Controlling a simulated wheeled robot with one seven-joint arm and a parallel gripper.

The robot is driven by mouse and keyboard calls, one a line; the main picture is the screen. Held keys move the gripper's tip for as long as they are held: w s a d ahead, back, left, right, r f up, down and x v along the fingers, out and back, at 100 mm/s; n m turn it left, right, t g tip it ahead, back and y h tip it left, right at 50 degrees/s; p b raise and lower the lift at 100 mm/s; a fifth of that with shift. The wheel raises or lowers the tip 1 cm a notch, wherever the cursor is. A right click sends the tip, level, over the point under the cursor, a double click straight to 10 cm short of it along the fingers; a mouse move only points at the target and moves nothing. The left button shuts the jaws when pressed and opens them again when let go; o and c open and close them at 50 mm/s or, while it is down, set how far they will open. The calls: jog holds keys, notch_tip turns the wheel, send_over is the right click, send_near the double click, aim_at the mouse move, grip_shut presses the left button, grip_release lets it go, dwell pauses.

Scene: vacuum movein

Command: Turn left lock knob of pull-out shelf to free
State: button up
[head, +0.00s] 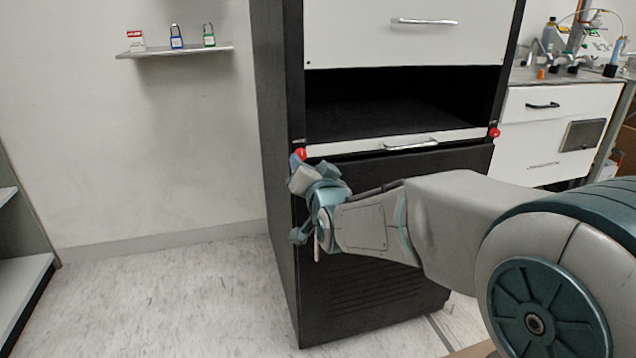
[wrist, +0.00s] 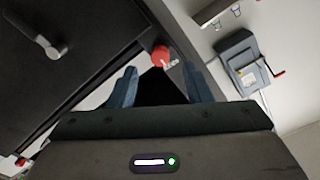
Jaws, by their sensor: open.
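The left lock knob (head: 300,153) is a small red knob on the cabinet's left front post, at the left end of the pull-out shelf (head: 360,148). In the wrist view this red knob (wrist: 160,54) lies just beyond and between my open fingertips. My gripper (head: 304,164) is right at the knob in the head view and partly covers the area below it. My gripper also shows in the wrist view (wrist: 160,75), with blue fingers apart and nothing between them. I cannot tell whether a finger touches the knob.
A second red knob (head: 494,132) sits at the shelf's right end. A white drawer (head: 410,40) is above the opening. A wall shelf (head: 180,50) with padlocks is at the left. A white counter cabinet (head: 545,150) stands right. The floor at the left is clear.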

jog(key=p+v, duration=0.2)
jog(key=v, duration=0.7)
jog(key=shift+s, duration=0.35)
jog(key=shift+r, duration=0.15)
jog(key=s+d+r+n+g+h+p, duration=0.1)
jog(key=s+d+r+g+p, duration=0.6)
jog(key=p, duration=1.1)
jog(key=s+d+r+n+g+h+p, duration=0.2)
jog(key=s+d+r+g+h+p, duration=0.2)
jog(key=s+r+p, duration=0.9)
jog(key=d+r+g+p, duration=0.2)
jog(key=d+g+p, duration=0.1)
jog(key=p, duration=0.2)
jog(key=shift+d+r+g, duration=0.15)
jog(key=shift+r+g, duration=0.1)
jog(key=shift+g, duration=0.05)
jog(key=shift+c, duration=0.4)
